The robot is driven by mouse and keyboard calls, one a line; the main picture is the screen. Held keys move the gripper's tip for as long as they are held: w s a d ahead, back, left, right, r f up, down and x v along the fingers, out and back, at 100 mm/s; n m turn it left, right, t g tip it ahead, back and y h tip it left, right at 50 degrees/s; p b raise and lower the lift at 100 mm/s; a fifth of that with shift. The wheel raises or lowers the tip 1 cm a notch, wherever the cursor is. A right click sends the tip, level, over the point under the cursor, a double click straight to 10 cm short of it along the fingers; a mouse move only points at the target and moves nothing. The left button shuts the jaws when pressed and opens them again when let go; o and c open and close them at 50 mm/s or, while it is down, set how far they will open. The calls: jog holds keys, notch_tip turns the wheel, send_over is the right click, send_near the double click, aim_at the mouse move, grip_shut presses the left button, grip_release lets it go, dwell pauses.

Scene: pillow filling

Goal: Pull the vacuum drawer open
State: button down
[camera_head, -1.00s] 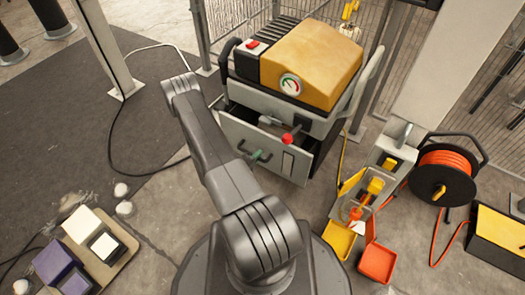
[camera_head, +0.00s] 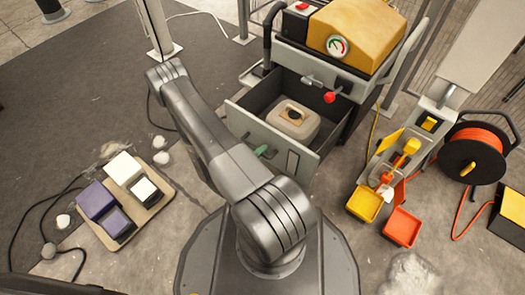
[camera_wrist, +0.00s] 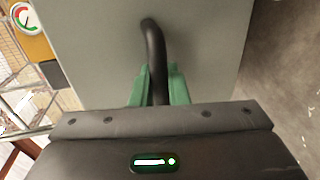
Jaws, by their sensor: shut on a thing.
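The vacuum drawer (camera_head: 282,148) stands open below the yellow-topped vacuum machine (camera_head: 352,32) in the head view. A pale rounded container with a dark opening (camera_head: 292,120) sits inside it. My gripper's green fingers show at the drawer's front, partly hidden by my arm, in the head view (camera_head: 263,151). In the wrist view my gripper (camera_wrist: 158,88) is shut on the black curved drawer handle (camera_wrist: 153,45), one green finger on each side. The grey drawer front (camera_wrist: 205,45) fills much of that view. A gauge (camera_wrist: 23,15) shows at its top left corner.
An orange cable reel (camera_head: 472,158) and yellow and orange bins (camera_head: 403,227) stand to the right. A board with white and purple blocks (camera_head: 150,203) lies on the floor at left, near cables. A post (camera_head: 155,25) stands behind my arm.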

jog(key=shift+s+a, duration=0.3)
jog(key=shift+s, duration=0.05)
jog(key=c, duration=1.5)
grip_release()
jog(key=shift+o, duration=0.2)
jog(key=shift+s, duration=0.1)
